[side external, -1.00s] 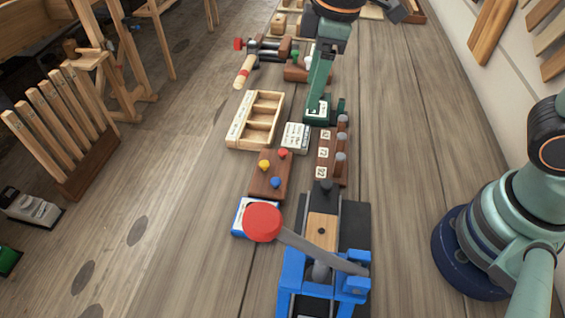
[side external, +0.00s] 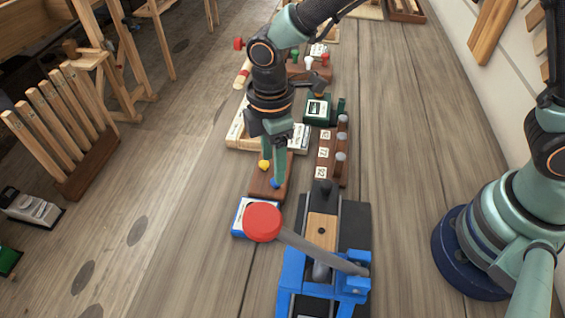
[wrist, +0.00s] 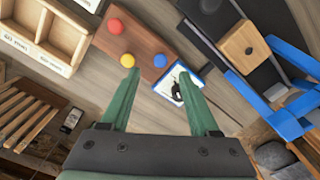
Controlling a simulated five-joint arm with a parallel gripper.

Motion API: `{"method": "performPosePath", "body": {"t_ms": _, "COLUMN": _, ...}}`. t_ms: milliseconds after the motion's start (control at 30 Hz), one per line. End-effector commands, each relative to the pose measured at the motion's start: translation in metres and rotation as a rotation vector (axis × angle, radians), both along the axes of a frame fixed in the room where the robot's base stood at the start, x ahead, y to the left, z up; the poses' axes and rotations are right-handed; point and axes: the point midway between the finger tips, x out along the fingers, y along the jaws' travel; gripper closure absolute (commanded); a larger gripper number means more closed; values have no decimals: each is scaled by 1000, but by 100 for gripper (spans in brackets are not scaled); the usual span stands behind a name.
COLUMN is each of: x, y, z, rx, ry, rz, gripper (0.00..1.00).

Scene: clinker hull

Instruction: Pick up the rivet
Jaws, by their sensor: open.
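I cannot tell for certain which piece is the rivet. A dark brown block (side external: 256,188) carries round-headed pins: a yellow one (side external: 264,165), a blue one (side external: 275,184) and a red one, seen in the wrist view (wrist: 115,26). My gripper (side external: 272,174) is open and empty over this block, pointing down. In the wrist view, the blue pin (wrist: 160,60) shows between my fingertips (wrist: 159,73), and the yellow pin (wrist: 127,60) is just beside the left fingertip. My gripper hides the red pin in the side view.
A blue-and-white box (side external: 240,217) lies just in front of the block. A blue press (side external: 293,285) with a red-knobbed lever stands at front right. A rack of grey-topped pegs (side external: 325,165), a wooden tray (side external: 238,136) and a green box (side external: 318,108) are close behind.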

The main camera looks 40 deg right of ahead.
Motion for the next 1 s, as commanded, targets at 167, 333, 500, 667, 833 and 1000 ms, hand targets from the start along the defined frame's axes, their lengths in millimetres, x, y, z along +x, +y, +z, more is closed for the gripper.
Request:
{"method": "performPosePath", "body": {"t_ms": 167, "x": -2, "y": -3, "z": -19, "rx": -2, "ry": 4, "rz": -1, "gripper": 38}}
{"method": "performPosePath", "body": {"t_ms": 333, "x": -2, "y": -5, "z": -43, "rx": -2, "ry": 4, "rz": -2, "gripper": 38}}
{"method": "performPosePath", "body": {"t_ms": 500, "x": -2, "y": -4, "z": -53, "rx": -1, "ry": 1, "rz": -1, "gripper": 38}}
{"method": "performPosePath", "body": {"t_ms": 667, "x": -1, "y": -4, "z": -52, "rx": 1, "ry": -1, "rz": -1, "gripper": 38}}
{"method": "performPosePath", "body": {"t_ms": 833, "x": -1, "y": -4, "z": -52, "rx": 1, "ry": -1, "rz": -1, "gripper": 88}}
{"method": "performPosePath", "body": {"t_ms": 1000, "x": -1, "y": -4, "z": -52, "rx": 1, "ry": -1, "rz": -1, "gripper": 100}}
